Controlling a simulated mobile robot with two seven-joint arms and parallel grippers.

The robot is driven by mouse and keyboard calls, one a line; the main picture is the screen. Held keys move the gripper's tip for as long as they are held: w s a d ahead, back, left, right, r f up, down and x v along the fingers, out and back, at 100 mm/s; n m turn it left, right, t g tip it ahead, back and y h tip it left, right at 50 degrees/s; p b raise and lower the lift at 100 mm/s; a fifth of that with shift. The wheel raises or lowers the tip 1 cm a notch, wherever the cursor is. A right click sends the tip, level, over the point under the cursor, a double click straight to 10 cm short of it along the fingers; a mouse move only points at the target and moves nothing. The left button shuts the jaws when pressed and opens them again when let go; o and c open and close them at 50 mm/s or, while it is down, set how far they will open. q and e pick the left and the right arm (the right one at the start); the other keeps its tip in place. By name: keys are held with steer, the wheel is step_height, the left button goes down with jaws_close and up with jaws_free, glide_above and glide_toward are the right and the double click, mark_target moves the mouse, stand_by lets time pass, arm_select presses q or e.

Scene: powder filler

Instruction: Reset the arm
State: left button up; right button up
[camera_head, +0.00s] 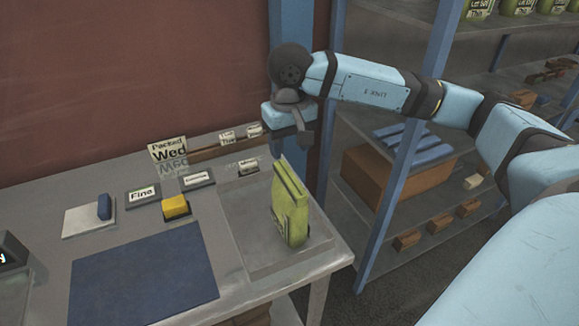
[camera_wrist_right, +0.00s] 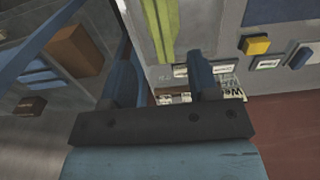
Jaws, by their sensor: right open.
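My right gripper (camera_head: 297,133) is raised above the table's back right corner in the head view, with its arm coming in from the right. In the right wrist view its two dark fingers (camera_wrist_right: 162,82) stand apart with nothing between them. A green packet (camera_head: 289,208) stands upright on a clear tray on the table, below the gripper and apart from it. The packet also shows as a green strip in the wrist view (camera_wrist_right: 160,27). My left gripper is not in either view.
The grey table (camera_head: 235,290) holds a blue mat (camera_head: 143,280), a yellow block (camera_head: 175,206), a blue block (camera_head: 105,206) on a white plate, and labels including a "Packed Wed" sign (camera_head: 169,155). A blue post (camera_head: 291,60) and shelving (camera_head: 400,195) stand close to the right arm.

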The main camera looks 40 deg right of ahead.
step_height(320, 180, up, 2)
steer(key=shift+r, duration=0.1)
stand_by(0.4)
